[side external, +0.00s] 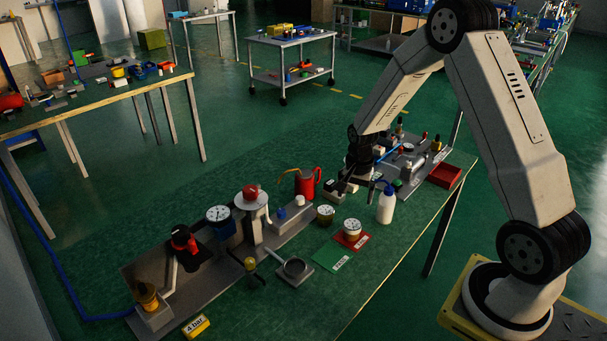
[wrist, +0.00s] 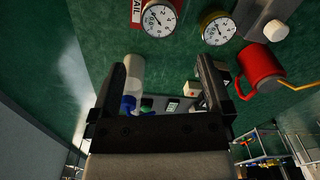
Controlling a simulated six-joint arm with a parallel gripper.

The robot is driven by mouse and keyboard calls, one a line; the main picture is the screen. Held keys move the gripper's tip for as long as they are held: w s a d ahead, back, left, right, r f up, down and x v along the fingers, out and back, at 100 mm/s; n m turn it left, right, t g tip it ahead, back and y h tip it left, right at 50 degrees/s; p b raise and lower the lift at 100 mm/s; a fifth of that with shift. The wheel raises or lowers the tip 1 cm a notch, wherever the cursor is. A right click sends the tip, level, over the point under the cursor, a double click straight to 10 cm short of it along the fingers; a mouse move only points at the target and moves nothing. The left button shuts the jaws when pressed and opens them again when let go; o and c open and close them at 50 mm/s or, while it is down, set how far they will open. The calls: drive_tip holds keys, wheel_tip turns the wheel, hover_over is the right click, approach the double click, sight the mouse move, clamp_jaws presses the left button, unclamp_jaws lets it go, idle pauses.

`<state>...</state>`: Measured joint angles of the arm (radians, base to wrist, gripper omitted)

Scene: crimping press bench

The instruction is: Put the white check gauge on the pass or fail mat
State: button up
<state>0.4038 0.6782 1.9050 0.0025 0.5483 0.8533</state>
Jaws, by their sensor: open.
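The white check gauge (side external: 352,227), a round dial with a pale rim, stands on the red mat (side external: 340,240). In the wrist view the gauge (wrist: 158,18) is at the top edge, beside a label reading FAIL. The green mat (side external: 328,256) lies next to the red one, nearer the front, and is bare apart from its label. My gripper (side external: 345,188) is open and empty, behind the gauge and apart from it. Its two fingers (wrist: 161,66) frame only bench and background things in the wrist view.
A brass-rimmed gauge (side external: 325,213) stands left of the white one. A red can (side external: 304,183) is close to my gripper's left, and a white bottle (side external: 386,205) to its right. The press (side external: 251,215) stands further left. A red tray (side external: 444,175) is at the far right.

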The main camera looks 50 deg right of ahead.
drive_tip(key=s+a+r+n+t, duration=0.1)
drive_tip(key=s+a+r+n, duration=0.4)
drive_tip(key=a+n, duration=0.2)
drive_tip(key=s+a+r+n+t, duration=0.1)
drive_tip(key=s+a+r+n, duration=0.3)
drive_tip(key=a, duration=0.5)
drive_tip(key=shift+s+a+r+n, duration=0.4)
drive_tip(key=shift+s+n, duration=0.8)
drive_tip(key=shift+n, duration=0.5)
